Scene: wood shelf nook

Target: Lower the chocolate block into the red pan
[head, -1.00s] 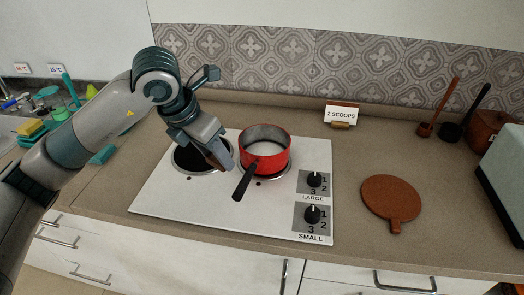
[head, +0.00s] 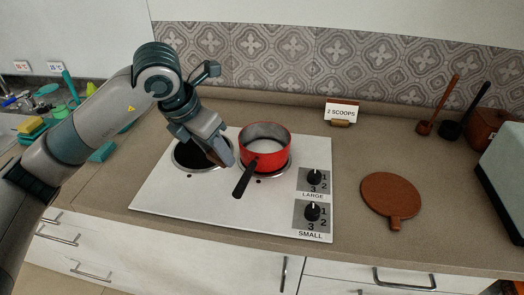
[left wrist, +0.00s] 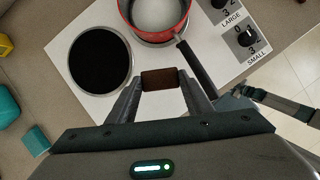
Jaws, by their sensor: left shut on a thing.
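The red pan (head: 268,159) stands on the right burner of the white cooktop, its black handle (head: 245,180) pointing toward the front left. Its inside holds something whitish. My left gripper (head: 226,160) is just left of the pan, above the cooktop. In the left wrist view it is shut on the brown chocolate block (left wrist: 160,79), held crosswise between the fingertips. In that view the block is outside the pan (left wrist: 150,37), below its rim in the picture and left of the handle. The block is hidden in the head view. Part of my right arm (left wrist: 278,101) shows at the right edge.
The bare black burner (head: 188,155) is on the left of the cooktop (head: 180,205). Two knobs (head: 314,180) sit on its right. A round brown board (head: 391,196) lies farther right. A "2 SCOOPS" card (head: 341,113) stands behind. The counter between is clear.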

